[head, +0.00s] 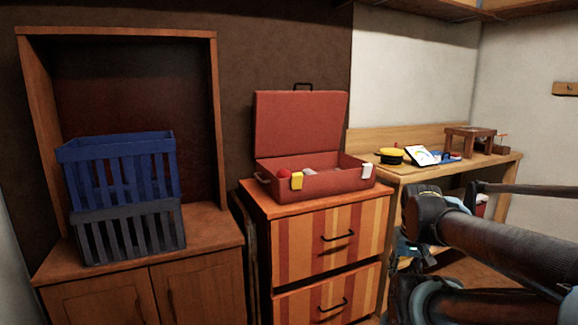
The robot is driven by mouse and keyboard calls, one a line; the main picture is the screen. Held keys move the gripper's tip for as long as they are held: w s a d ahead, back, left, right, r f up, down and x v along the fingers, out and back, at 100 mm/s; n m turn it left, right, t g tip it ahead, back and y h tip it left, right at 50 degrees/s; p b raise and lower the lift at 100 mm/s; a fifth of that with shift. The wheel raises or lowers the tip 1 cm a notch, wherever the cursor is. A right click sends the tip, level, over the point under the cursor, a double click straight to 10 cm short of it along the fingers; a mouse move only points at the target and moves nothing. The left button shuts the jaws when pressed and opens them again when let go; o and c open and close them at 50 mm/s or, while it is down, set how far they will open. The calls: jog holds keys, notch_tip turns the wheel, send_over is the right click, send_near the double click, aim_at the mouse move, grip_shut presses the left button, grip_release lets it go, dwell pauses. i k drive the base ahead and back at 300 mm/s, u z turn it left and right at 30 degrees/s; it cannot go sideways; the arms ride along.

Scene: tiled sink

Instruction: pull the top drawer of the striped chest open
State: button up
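The striped chest (259,210) stands in the middle of the head view, with an orange-brown top and red, orange and yellow vertical stripes. Its top drawer (307,246) has a dark bar handle (337,236) and looks closed, flush with the chest front. A lower striped drawer (300,303) with a like handle sits under it, past a dark gap. My gripper (407,248) seems to be the small metal parts right of the chest, beside my dark arm. It is apart from the handle in the picture. Its fingers are too small and covered to read.
An open red case (316,186) with small items stands on the chest. Blue and dark crates (118,170) stack on the wooden cabinet (210,225) at left. The floor before the chest is mostly out of view.

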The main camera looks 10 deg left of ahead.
aim_at(302, 246)
jog(key=u, duration=0.4)
jog(key=k, duration=1.05)
jog(key=u, duration=0.7)
jog(key=i, duration=1.1)
jog(key=z, duration=0.65)
jog(key=i, duration=0.9)
jog(key=z, duration=0.3)
